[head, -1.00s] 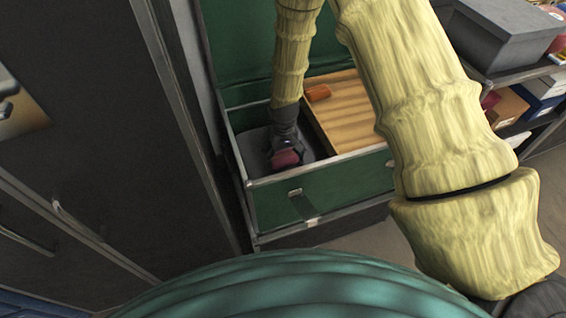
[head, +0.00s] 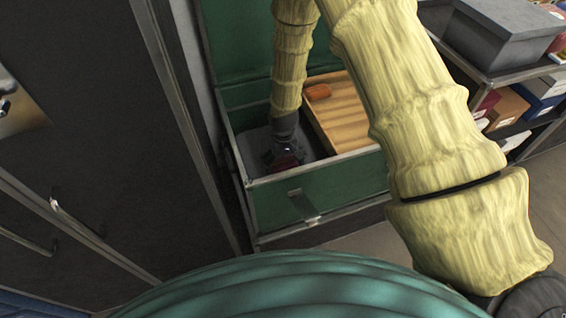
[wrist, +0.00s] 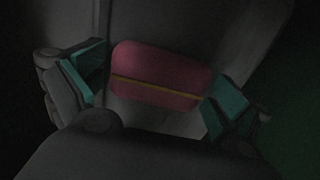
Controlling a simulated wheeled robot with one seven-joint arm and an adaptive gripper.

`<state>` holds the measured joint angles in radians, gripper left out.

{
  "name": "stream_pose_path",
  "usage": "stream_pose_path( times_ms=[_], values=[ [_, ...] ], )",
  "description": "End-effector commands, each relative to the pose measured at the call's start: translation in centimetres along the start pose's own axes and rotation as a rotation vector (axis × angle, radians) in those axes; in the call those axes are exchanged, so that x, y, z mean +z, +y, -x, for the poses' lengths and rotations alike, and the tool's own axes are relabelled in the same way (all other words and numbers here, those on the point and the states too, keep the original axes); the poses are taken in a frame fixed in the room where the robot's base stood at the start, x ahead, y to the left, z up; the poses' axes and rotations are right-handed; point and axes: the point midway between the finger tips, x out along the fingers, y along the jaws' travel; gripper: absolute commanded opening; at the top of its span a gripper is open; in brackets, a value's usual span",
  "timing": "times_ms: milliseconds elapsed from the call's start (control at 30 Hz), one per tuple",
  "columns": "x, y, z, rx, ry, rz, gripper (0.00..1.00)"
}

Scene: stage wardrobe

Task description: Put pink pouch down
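The pink pouch (wrist: 160,75), with a yellow line across it, lies between the two teal finger pads of my gripper (wrist: 157,82) in the wrist view. In the head view my gripper (head: 284,150) is down inside the left, grey-floored part of the green trunk (head: 330,190). The pouch (head: 286,161) shows there as a dark red patch behind the front wall. I cannot tell whether it touches the floor.
A wooden tray (head: 345,115) fills the trunk's right side, with an orange item (head: 318,92) on it. The green lid stands open behind. A dark cabinet (head: 90,120) is close on the left. A shelf with boxes (head: 500,35) stands at the right.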

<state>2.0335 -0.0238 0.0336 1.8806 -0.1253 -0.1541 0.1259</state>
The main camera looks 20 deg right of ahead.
Motion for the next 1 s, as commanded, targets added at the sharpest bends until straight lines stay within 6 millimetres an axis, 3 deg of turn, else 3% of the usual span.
stream_pose_path(
  times_ms=[200,367,800,1000],
  values=[
    [0.0,0.0,0.2,0.0,0.0,0.0,1.0],
    [-0.1,0.0,1.7,0.0,0.002,0.0,1.0],
    [-0.1,0.0,9.0,0.0,0.002,-0.001,1.0],
    [0.0,0.0,11.3,0.0,0.0,0.0,1.0]
  ],
)
